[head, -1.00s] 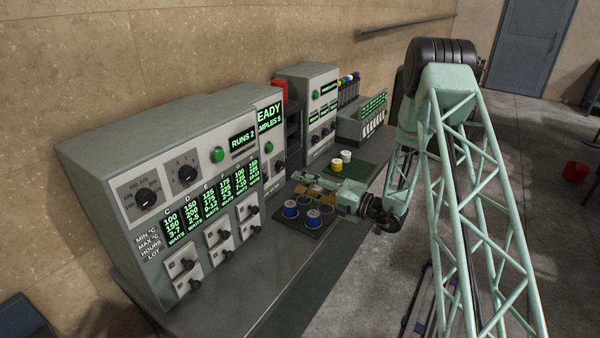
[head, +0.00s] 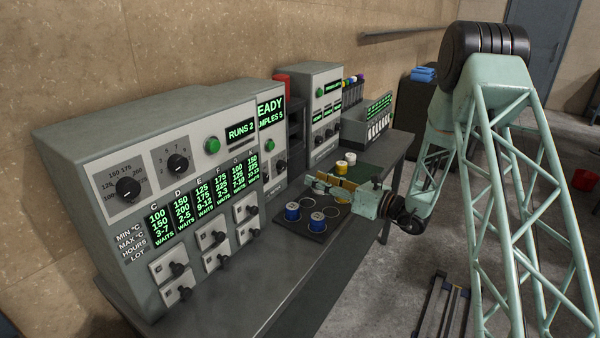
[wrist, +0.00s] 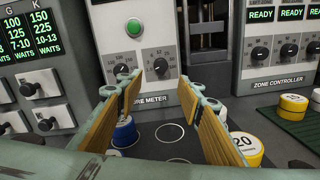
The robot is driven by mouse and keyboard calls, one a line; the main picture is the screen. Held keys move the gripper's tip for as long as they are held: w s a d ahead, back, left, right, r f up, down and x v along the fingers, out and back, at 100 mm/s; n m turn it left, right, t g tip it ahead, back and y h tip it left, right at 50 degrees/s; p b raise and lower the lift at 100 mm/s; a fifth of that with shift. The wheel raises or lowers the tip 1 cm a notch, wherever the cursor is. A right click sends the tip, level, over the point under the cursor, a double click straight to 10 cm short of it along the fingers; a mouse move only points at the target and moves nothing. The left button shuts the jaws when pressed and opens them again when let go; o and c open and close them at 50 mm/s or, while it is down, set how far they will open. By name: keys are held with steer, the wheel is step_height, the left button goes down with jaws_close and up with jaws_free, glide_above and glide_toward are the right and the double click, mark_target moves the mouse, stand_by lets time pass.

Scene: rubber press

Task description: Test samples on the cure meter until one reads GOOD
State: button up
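My gripper (head: 326,186) is open and empty, low over the back of the dark sample tray (head: 322,236). In the wrist view its tan-padded fingers (wrist: 158,105) stand wide apart, with bare ringed spots of the tray between and below them. Two blue-and-white samples (head: 292,211) (head: 318,222) sit at the tray's front; a blue one (wrist: 125,132) is partly hidden behind the left finger. A yellow-and-white sample labelled 20 (wrist: 245,147) is beyond the right finger. The cure meter (wrist: 134,58) stands ahead, with a green button and dials; its screen (head: 270,112) is partly cropped, showing "EADY" and "MPLES 5".
A large panel (head: 150,150) at left shows "RUNS 2" and green lot ranges. The zone controller (wrist: 280,50) reads READY. A green mat (head: 372,177) holds white and yellow samples (head: 350,158) beyond the gripper. Dark bench is clear at the front. A wall stands behind the machines.

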mark_target(284, 166)
steer(key=shift+d+n, duration=0.1)
steer(key=shift+n, duration=0.2)
steer(key=shift+w, duration=0.1)
steer(key=shift+b+x, duration=1.15)
steer(key=shift+x, duration=5.75)
steer(key=c, duration=0.8)
